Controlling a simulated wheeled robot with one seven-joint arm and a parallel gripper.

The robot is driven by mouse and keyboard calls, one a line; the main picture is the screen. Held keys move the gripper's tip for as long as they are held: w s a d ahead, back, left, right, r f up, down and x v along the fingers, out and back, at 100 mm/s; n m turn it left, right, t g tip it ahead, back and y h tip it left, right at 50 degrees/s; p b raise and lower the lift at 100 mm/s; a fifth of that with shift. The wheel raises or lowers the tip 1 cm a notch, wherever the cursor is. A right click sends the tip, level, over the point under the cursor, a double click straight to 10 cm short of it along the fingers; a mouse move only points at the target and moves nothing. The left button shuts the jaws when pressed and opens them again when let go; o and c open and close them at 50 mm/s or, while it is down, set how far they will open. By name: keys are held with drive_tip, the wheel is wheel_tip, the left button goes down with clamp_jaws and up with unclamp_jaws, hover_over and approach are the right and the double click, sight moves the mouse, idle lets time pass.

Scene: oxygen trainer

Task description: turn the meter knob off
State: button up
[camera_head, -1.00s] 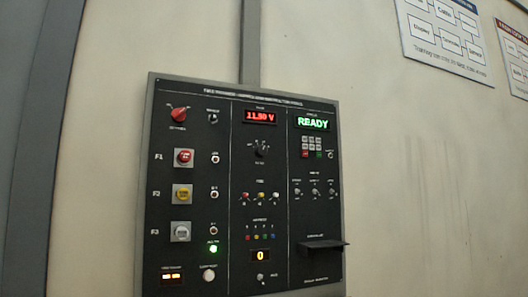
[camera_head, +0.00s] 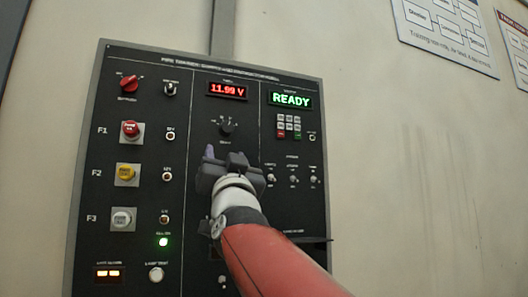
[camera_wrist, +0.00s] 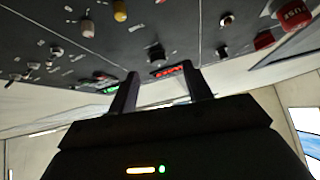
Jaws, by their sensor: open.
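The meter knob (camera_head: 227,128) is a small black dial on the dark panel, below the red "11.99 V" display (camera_head: 228,90). In the wrist view a dark round knob (camera_wrist: 155,54) sits beside the red display (camera_wrist: 172,70), just beyond the fingertips. My gripper (camera_head: 224,158) is just below the knob in the head view, in front of the panel. It also shows in the wrist view (camera_wrist: 161,76) with two fingers spread and nothing between them. The gap to the knob and its pointer setting are hard to tell.
The panel (camera_head: 90,160) has a red rotary switch (camera_head: 131,84), several buttons at left, a green "READY" display (camera_head: 291,100) with a keypad (camera_head: 288,126), and toggles at right. A dark shelf (camera_head: 318,240) juts out at lower right. My arm hides the lower middle.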

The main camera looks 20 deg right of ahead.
sight(228, 128)
drive_tip(key=shift+m+t+h, duration=0.3)
drive_tip(key=shift+m+h, duration=0.2)
drive_tip(key=shift+h, duration=0.2)
drive_tip(key=p+x, duration=0.1)
drive_tip(key=x, duration=0.1)
drive_tip(key=p+x, duration=0.1)
drive_tip(key=x, duration=0.2)
drive_tip(key=s+r+p+x, duration=0.1)
drive_tip(key=x, duration=0.2)
drive_tip(key=shift+s+d, duration=0.1)
drive_tip(key=shift+d, duration=0.3)
drive_tip(key=shift+w+r, duration=0.25)
drive_tip(key=shift+w, duration=0.1)
drive_tip(key=c, duration=1)
